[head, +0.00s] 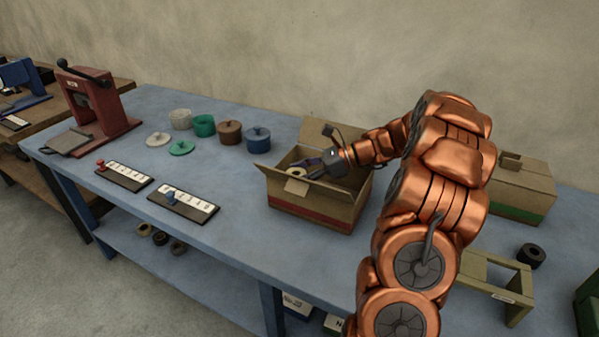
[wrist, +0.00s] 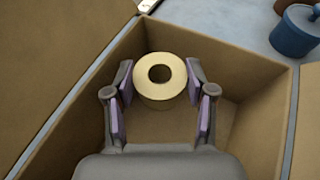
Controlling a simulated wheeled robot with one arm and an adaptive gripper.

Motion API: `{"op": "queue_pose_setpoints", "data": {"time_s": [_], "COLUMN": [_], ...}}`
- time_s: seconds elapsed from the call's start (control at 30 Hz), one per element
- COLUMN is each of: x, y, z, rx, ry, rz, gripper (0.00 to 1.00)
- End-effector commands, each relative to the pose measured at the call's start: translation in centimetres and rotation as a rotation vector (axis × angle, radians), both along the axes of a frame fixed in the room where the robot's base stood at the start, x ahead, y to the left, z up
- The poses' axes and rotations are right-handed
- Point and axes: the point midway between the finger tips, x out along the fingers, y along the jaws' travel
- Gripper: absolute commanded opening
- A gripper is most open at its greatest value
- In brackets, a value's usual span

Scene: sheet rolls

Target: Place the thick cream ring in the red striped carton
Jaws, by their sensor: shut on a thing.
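The thick cream ring (wrist: 150,92) is held between the purple-padded fingers of my gripper (wrist: 160,85) in the wrist view, with its hole facing the camera. In the head view the ring (head: 297,172) shows at the fingertips of my gripper (head: 303,169), within the opening of the red striped carton (head: 310,208). The carton is open, with its flaps spread and a red band low on its front. In the wrist view the carton's inner wall (wrist: 255,120) surrounds the ring and fingers. I cannot tell whether the ring touches the carton's floor.
Several coloured lidded pots (head: 230,132) stand left of the carton, near two label boards (head: 183,203) and a red press (head: 97,105). A green striped carton (head: 522,190), an olive stand (head: 497,285) and a dark roll (head: 531,256) are to the right. Bare blue table lies left of the carton.

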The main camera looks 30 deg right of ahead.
Motion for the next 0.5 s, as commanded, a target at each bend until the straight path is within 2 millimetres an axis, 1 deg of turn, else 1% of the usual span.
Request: {"op": "queue_pose_setpoints", "data": {"time_s": [0.37,0.4,0.5], "x": [-0.01,-0.02,-0.01], "y": [0.04,0.04,0.03], "z": [-0.76,-0.77,-0.76], "rx": [-0.001,-0.001,-0.001], "ry": [0.001,0.001,0.001], "rz": [0.001,0.001,0.001], "gripper": [0.18,0.56,0.66]}}
